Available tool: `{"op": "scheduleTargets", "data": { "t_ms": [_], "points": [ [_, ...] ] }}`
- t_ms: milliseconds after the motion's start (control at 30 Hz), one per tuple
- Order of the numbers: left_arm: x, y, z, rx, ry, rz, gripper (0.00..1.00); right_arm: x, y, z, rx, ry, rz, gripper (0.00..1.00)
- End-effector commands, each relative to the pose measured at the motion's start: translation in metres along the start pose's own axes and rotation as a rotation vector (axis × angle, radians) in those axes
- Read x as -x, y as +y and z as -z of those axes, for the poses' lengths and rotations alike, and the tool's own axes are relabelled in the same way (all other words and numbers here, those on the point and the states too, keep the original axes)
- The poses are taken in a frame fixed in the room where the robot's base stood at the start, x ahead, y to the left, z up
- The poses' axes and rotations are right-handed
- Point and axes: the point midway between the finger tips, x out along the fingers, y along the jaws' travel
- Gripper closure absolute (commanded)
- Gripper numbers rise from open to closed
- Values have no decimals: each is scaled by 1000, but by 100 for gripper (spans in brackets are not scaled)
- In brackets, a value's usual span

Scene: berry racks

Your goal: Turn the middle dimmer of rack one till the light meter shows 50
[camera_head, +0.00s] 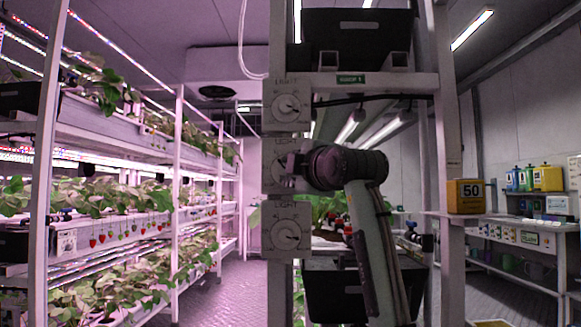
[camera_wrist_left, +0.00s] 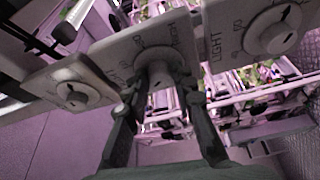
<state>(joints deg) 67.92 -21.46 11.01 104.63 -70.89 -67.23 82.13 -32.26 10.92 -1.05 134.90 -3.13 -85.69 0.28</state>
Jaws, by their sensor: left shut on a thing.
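Three grey dimmer plates with round knobs are stacked on the upright of the rack (camera_head: 446,150) in the head view. The top dimmer (camera_head: 289,107) and the bottom dimmer (camera_head: 290,238) are clear of me. The middle dimmer (camera_head: 272,160) is partly hidden by my left gripper (camera_head: 296,167). In the left wrist view, the left gripper's fingers (camera_wrist_left: 158,88) are shut on the middle dimmer's knob (camera_wrist_left: 155,68), one on each side. Its pointer is not clear. The light meter (camera_head: 468,195), an orange box on a small shelf at right, shows 50.
Planted racks (camera_head: 110,235) stand at the left, past an aisle. Black crates (camera_head: 357,40) sit at the top and bottom of the near rack. A shelf bench (camera_head: 520,236) with coloured containers is at the right. The floor (camera_head: 480,290) between is clear.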

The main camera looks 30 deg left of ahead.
Motion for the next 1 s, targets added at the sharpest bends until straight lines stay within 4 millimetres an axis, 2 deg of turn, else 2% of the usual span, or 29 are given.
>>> {"op": "scheduleTargets", "data": {
  "t_ms": [200, 667, 700, 867, 1000],
  "points": [
    [0, 1, 1, 50, 1, 21, 100, -8, -2, 0, 1, -3, 5, 44],
    [0, 1, 1, 62, 2, 25, 100, -10, -2, 1, 1, -2, 7, 44],
    [0, 1, 1, 62, 2, 25, 73, -10, -2, 1, 1, -2, 7, 44],
    [0, 1, 1, 62, 2, 25, 54, -10, -2, 1, 2, -2, 7, 44],
    [0, 1, 1, 61, 1, 24, 54, -10, -2, 1, 2, -2, 6, 44]
  ]
}}
